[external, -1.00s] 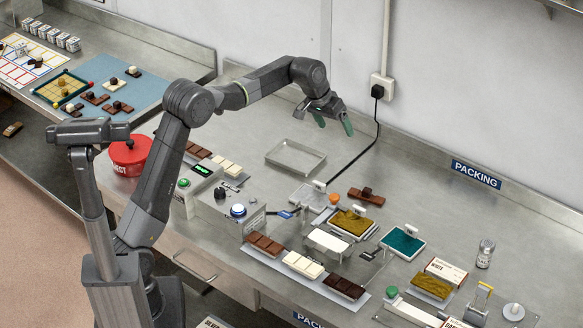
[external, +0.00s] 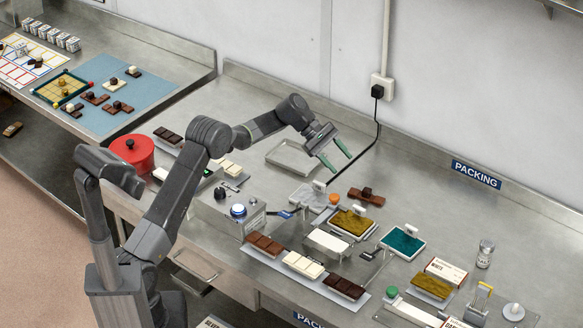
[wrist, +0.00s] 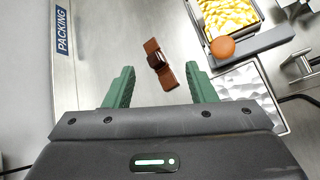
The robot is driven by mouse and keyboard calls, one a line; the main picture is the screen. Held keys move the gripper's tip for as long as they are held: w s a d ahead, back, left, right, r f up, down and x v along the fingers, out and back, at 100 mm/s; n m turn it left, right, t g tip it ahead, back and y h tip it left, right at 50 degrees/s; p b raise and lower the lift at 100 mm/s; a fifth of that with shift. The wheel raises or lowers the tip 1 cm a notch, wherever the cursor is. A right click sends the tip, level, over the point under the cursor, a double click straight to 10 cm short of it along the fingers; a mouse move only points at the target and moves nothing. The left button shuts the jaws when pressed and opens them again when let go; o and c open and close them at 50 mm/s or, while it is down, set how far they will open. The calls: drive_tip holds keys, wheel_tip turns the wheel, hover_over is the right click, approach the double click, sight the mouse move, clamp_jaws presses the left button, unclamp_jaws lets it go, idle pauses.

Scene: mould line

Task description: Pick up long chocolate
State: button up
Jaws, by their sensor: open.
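The long chocolate (external: 366,196) is a brown bar with a darker block on its middle. It lies on the steel bench, right of my gripper in the external view. In the wrist view the long chocolate (wrist: 159,64) lies ahead of and between my fingers, tilted, with its near end close to the right finger's tip in the picture. My gripper (external: 336,165) is open, with green fingers spread and nothing between them, and is above the bench. In the wrist view my gripper (wrist: 160,85) also shows as open and empty.
A black cable (external: 355,160) runs nearby. Bench right of the chocolate is clear.

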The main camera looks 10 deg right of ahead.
sight(366, 189)
drive_tip(key=w+f+n+h, duration=0.1)
drive_tip(key=f+n, duration=0.1)
drive_tip(key=w+f+n+g+h+b, duration=0.1)
drive_tip(key=w+f+n, duration=0.1)
drive_tip(key=w+a+f+n+g, duration=0.1)
drive_tip(key=f+n, duration=0.1)
drive_tip(key=shift+w+a+f+h+b, duration=0.1)
drive_tip(key=shift+w+f+h+b, duration=0.05)
drive_tip(key=shift+w+h+b, duration=0.25)
drive_tip(key=p+x, duration=0.3)
drive_tip(key=x, duration=1)
drive_tip(key=shift+s+d, duration=0.2)
drive_tip(key=shift+d, duration=0.1)
clamp_jaws()
